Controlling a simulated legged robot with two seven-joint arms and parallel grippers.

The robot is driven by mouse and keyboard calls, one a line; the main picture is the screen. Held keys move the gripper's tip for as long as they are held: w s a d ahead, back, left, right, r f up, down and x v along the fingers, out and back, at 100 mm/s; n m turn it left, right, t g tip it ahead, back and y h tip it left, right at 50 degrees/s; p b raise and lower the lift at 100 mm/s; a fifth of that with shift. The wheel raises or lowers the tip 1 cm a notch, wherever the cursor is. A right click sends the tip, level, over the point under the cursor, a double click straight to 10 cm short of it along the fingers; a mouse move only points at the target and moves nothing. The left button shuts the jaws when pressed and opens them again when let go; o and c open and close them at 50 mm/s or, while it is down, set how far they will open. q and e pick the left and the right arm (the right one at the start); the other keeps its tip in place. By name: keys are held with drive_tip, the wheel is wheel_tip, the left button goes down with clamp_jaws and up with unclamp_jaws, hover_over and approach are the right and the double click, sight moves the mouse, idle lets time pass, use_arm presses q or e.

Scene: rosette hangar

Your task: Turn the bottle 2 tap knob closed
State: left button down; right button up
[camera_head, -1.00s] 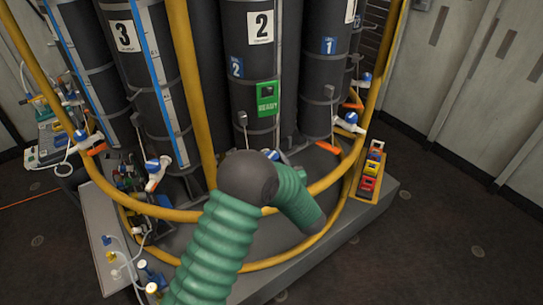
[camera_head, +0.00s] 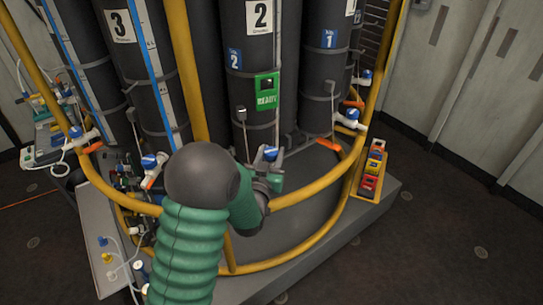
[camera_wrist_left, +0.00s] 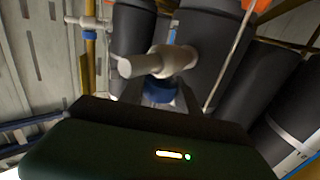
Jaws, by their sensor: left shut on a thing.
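Bottle 2 (camera_head: 245,52) is a tall dark cylinder with a white "2" label and a green READY tag, standing in the middle of the head view. Its blue tap knob (camera_head: 270,153) shows low in front of it, at the end of my left arm. My left gripper (camera_head: 272,165) is at this knob, its fingers partly hidden by my wrist. In the left wrist view the blue knob (camera_wrist_left: 158,94) sits between the dark fingers, below the pale tap body (camera_wrist_left: 150,63). The gripper is shut on the knob. My right gripper is not in view.
A curved yellow rail (camera_head: 315,187) runs around the bottles close to my left wrist. Bottle 3 (camera_head: 150,62) and bottle 1 (camera_head: 327,75) stand on either side, with blue-knobbed taps (camera_head: 153,165) nearby.

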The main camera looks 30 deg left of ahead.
use_arm(q)
drive_tip(key=shift+r, duration=0.1)
idle(0.3)
drive_tip(key=c, duration=0.9)
unclamp_jaws()
drive_tip(key=shift+o, duration=0.2)
